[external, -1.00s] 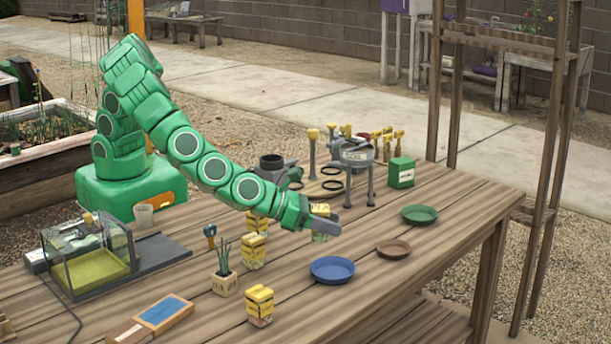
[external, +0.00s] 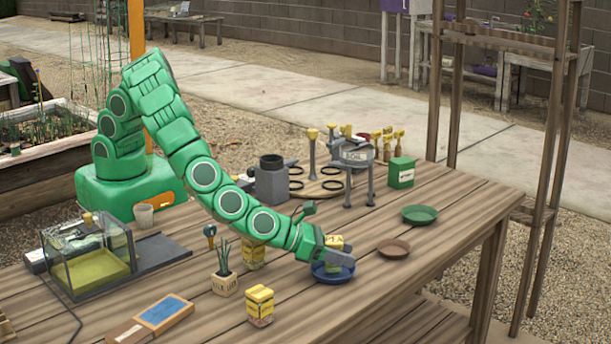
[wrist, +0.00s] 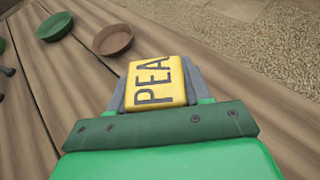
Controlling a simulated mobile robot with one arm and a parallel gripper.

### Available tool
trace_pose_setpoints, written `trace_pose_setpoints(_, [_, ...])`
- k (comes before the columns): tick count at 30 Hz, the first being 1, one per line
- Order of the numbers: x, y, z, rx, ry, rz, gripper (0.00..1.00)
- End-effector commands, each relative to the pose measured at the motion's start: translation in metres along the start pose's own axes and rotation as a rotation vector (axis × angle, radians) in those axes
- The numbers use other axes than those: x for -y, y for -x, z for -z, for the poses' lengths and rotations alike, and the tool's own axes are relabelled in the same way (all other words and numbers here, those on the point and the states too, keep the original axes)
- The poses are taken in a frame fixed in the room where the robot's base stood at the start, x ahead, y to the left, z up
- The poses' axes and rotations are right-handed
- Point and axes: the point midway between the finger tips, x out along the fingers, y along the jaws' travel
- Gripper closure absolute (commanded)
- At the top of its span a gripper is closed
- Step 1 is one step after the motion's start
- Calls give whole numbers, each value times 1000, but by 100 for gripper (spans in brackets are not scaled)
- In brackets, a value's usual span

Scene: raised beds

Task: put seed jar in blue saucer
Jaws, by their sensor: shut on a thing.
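My gripper (external: 334,256) is shut on the seed jar (external: 334,242), which has a yellow top. In the wrist view, the seed jar's yellow top (wrist: 157,82) reads "PEA" and sits between my fingers. The blue saucer (external: 325,272) lies on the table directly under my gripper and is partly hidden by it. The jar's lower part is hidden by my gripper, so I cannot tell whether it touches the saucer.
A brown saucer (external: 394,249) and a green saucer (external: 419,214) lie to the right. Another yellow-topped jar (external: 260,306) and a potted plant (external: 224,279) stand to the left. A green box (external: 401,173) stands farther back. The front right table is clear.

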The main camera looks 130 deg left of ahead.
Motion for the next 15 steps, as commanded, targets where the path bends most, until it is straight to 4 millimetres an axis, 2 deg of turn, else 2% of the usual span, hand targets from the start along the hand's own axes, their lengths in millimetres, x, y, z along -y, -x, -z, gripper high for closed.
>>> trace_pose_setpoints(3, [0, -3, 7, 0, 1, 0, 85])
trace_pose_setpoints(14, [0, -4, 9, 0, 2, 0, 85])
trace_pose_setpoints(15, [0, -4, 10, 1, 2, 0, 51])
